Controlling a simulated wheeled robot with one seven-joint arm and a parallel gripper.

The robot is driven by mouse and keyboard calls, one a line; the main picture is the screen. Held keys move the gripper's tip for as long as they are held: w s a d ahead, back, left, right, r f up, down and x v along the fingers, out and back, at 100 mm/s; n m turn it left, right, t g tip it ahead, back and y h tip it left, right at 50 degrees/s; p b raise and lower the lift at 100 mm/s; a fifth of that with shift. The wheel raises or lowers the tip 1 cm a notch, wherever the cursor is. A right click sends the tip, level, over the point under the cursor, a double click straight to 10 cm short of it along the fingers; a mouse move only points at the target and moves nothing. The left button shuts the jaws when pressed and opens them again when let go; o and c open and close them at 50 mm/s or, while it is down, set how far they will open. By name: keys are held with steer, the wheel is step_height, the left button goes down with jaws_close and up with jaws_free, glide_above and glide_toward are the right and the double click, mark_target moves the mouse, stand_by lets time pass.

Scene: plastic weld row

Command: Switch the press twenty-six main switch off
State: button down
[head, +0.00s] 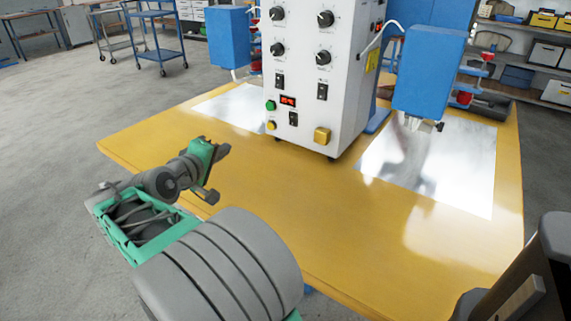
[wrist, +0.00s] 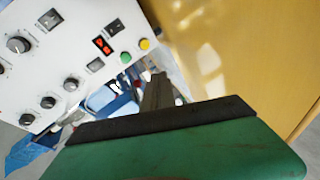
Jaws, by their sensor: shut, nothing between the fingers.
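The press control box (head: 310,65) is a tall white cabinet on the yellow table. Its front bears a lower black rocker switch (head: 293,118), an upper left rocker (head: 280,81) and an upper right rocker (head: 322,91). The labels are too small to read, so I cannot tell which is the main switch or how each is set. The lower rocker also shows in the wrist view (wrist: 114,27), near the red display (wrist: 101,45). My gripper (head: 222,150) is shut and empty, left of the box and apart from it. Its fingers (wrist: 157,92) show in the wrist view.
A green button (head: 270,105), a yellow button (head: 271,125) and several knobs share the panel. Blue press heads (head: 429,70) flank the box above shiny metal plates (head: 450,165). The table (head: 330,215) is clear in front.

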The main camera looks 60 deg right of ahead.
steer(key=s+d+g+h+b, duration=0.1)
steer(key=s, duration=0.1)
steer(key=s+d+g+h+b, duration=0.1)
steer(key=s+g+h+b, duration=0.1)
steer(key=s+d+f+g+h+b, duration=0.1)
steer(key=s+d+b, duration=0.1)
steer(key=shift+s+d+f+n, duration=0.1)
steer(key=shift+s+n, duration=0.2)
steer(key=shift+s+r+g+h+p, duration=0.15)
steer(key=shift+r+g+h+p, duration=0.15)
steer(key=shift+r+g, duration=0.15)
steer(key=shift+r, duration=0.1)
steer(key=p, duration=0.8)
glide_toward(292, 117)
steer(key=x, duration=0.5)
steer(key=shift+s+d, duration=0.1)
steer(key=shift+d, duration=0.8)
steer(key=shift+r, duration=0.1)
